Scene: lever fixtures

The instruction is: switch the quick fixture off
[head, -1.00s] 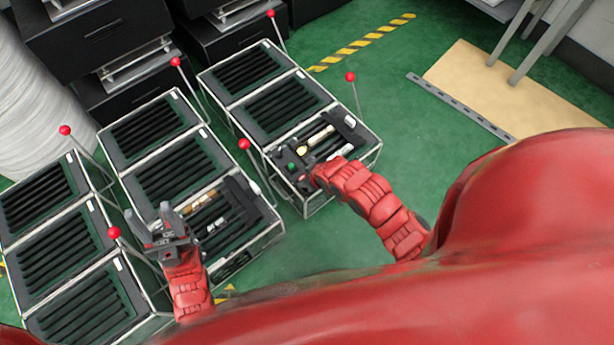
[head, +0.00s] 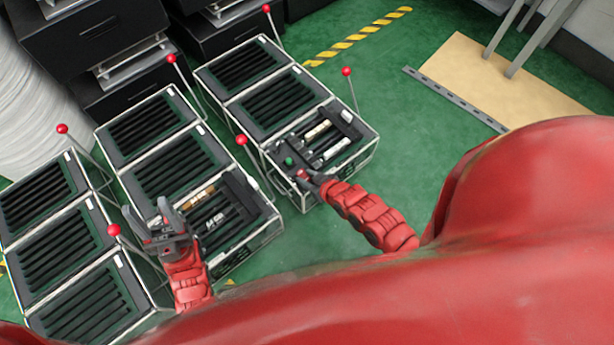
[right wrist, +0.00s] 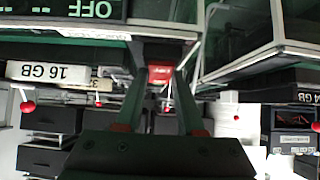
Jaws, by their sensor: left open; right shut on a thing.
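In the right wrist view, my right gripper (right wrist: 160,88) is shut on a small red switch (right wrist: 160,75). The contact itself is partly hidden by the fingers. The lettering OFF (right wrist: 91,9) shows upside down on a dark panel above left. My left gripper (head: 150,212) is open and empty beside the middle row's front box (head: 268,222).
Red-knobbed levers stand by the boxes, one (head: 347,72) behind the right box and one (head: 242,140) left of it. More slotted boxes (head: 45,240) stand at left. Green floor (head: 400,110) is clear to the right, before a tan board (head: 500,80).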

